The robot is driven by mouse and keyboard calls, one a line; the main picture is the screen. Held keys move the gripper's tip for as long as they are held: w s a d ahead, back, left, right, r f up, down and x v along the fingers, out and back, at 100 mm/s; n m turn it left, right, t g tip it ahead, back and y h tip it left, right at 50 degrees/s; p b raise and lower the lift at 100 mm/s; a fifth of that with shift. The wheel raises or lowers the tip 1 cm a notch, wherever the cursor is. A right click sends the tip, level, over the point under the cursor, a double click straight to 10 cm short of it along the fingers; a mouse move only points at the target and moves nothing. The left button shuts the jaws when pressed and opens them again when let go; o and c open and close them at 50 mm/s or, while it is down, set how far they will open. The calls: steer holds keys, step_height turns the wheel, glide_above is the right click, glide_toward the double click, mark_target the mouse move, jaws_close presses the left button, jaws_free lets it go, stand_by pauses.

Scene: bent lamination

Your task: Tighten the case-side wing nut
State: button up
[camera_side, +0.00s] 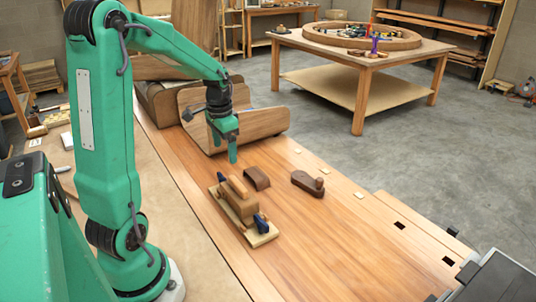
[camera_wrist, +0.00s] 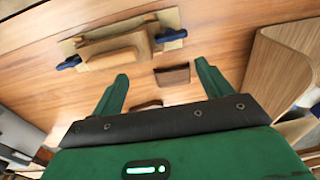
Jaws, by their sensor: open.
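A bent-lamination form (camera_side: 236,202), a tan wooden block assembly on a pale base board, lies on the bench. It has a dark blue wing nut at each end. The case-side wing nut (camera_side: 222,177) is at the end nearer the curved wooden case (camera_side: 262,125); it shows in the wrist view (camera_wrist: 171,36). The other wing nut (camera_side: 261,222) is at the far end from the case, at left in the wrist view (camera_wrist: 69,62). My gripper (camera_side: 231,158) is above the bench near the case-side end, apart from the nut. Its green fingers (camera_wrist: 162,70) are spread and empty.
A dark brown curved block (camera_side: 257,178) lies just right of the form, and a small wooden plane (camera_side: 308,183) farther right. The case stands close behind my gripper. The bench (camera_side: 340,230) is clear towards the front right.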

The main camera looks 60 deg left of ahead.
steer(key=shift+s+a+f, duration=0.15)
steer(key=shift+a+f, duration=1.1)
steer(key=shift+a, duration=0.3)
steer(key=shift+d+r, duration=0.1)
steer(key=shift+d+r, duration=0.2)
steer(key=s+d+r+t, duration=0.1)
steer(key=d+r+t, duration=0.1)
steer(key=d+r, duration=0.8)
steer(key=s+d+r+t, duration=0.1)
steer(key=s+d, duration=0.3)
steer(key=d, duration=0.3)
steer(key=s+d+t, duration=0.2)
steer(key=s+d, duration=0.2)
steer(key=d, duration=0.2)
steer(key=shift+d+r, duration=0.35)
steer(key=shift+d, duration=0.05)
steer(key=shift+s, duration=0.1)
